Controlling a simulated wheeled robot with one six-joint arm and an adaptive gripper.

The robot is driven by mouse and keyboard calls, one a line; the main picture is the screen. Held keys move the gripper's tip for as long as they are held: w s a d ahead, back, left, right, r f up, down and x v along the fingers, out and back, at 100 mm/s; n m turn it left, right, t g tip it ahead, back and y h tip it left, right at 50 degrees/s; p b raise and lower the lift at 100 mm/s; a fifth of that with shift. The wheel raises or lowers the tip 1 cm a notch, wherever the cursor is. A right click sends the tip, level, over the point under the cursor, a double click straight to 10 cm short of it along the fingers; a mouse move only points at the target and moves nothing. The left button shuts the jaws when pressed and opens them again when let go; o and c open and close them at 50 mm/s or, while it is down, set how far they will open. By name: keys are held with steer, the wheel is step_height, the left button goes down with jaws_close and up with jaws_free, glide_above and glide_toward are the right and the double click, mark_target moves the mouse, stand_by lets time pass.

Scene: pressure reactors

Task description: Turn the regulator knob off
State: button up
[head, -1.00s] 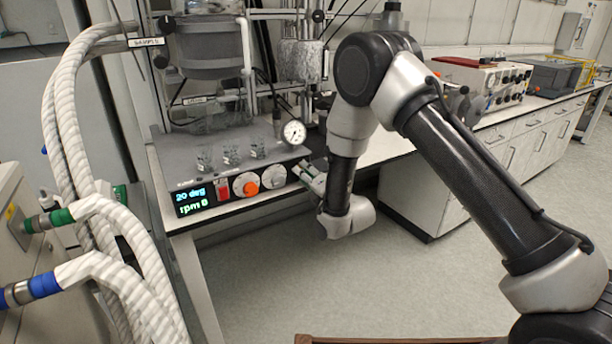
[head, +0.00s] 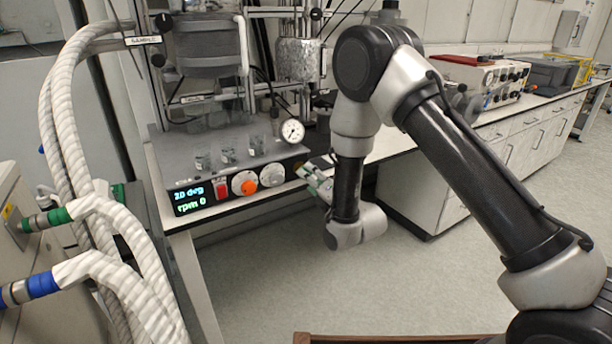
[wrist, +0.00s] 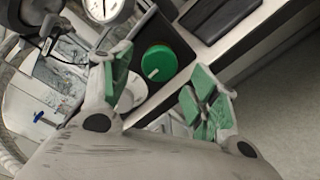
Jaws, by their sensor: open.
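In the wrist view a round green knob (wrist: 158,63) with a white pointer mark sits on a dark panel. It appears between and beyond the fingertips of my open gripper (wrist: 162,82), with no visible contact. In the head view my gripper (head: 311,174) is at the right end of the reactor's control panel (head: 207,195). The green knob cannot be made out clearly there. The panel also carries an orange-centred knob (head: 247,183), a white knob (head: 272,174) and a red switch (head: 222,190). The display reads 20 deg and rpm 0.
A pressure gauge (head: 293,131) and small glass vessels (head: 229,150) stand on the unit. Thick white hoses (head: 62,130) run down the left. A bench (head: 440,180) with instruments (head: 490,82) extends right. The floor in front is clear.

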steer(key=v, duration=0.3)
steer(key=shift+s+d, duration=0.1)
steer(key=shift+s, duration=0.15)
